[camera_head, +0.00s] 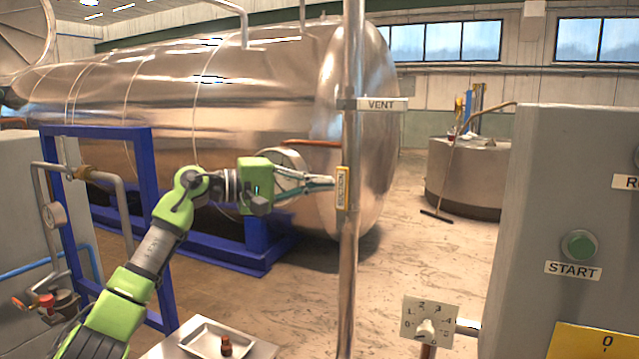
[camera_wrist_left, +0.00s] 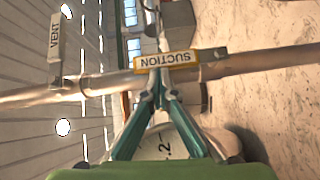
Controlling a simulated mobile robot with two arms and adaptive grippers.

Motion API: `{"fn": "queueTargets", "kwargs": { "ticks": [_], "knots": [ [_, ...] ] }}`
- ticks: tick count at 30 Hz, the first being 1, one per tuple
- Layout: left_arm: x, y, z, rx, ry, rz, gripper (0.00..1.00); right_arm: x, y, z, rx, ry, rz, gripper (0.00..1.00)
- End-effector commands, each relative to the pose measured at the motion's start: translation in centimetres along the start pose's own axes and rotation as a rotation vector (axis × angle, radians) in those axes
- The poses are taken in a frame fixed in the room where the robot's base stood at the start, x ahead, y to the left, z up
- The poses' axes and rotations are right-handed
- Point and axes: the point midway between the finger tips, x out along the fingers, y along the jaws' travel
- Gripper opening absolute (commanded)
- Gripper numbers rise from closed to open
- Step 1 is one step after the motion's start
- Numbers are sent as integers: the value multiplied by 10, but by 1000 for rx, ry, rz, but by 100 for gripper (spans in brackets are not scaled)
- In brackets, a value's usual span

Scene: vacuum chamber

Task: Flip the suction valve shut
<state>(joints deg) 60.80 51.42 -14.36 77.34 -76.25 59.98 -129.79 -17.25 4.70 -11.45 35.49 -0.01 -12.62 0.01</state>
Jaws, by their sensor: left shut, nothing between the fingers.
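The suction valve's yellow handle (camera_head: 342,187), labelled SUCTION, lies along the upright metal pipe (camera_head: 351,270). It also shows in the left wrist view (camera_wrist_left: 167,60), where it runs in line with the pipe. My left gripper (camera_head: 332,184) comes in from the left, and its fingertips are right beside the handle. In the left wrist view my left gripper's fingers (camera_wrist_left: 159,98) meet at their tips, just short of the handle, with nothing between them. I cannot tell whether the tips touch the handle. My right gripper is not in view.
A VENT handle (camera_head: 382,104) sticks out across the pipe higher up. A large steel tank (camera_head: 250,85) and a blue frame (camera_head: 150,190) stand behind my arm. A grey cabinet with a green START button (camera_head: 579,245) is at right. A dial (camera_head: 427,322) and a tray (camera_head: 205,340) are below.

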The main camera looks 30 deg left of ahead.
Motion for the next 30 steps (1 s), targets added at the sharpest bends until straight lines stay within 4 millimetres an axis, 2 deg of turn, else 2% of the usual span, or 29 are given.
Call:
{"fn": "queueTargets", "kwargs": {
  "ticks": [11,18,30],
  "knots": [
    [7,8,8,78,-2,-76,0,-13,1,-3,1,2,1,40],
    [19,13,20,200,-4,-196,0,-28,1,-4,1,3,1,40],
    [40,9,40,223,-4,-224,0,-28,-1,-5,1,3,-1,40]
  ]
}}
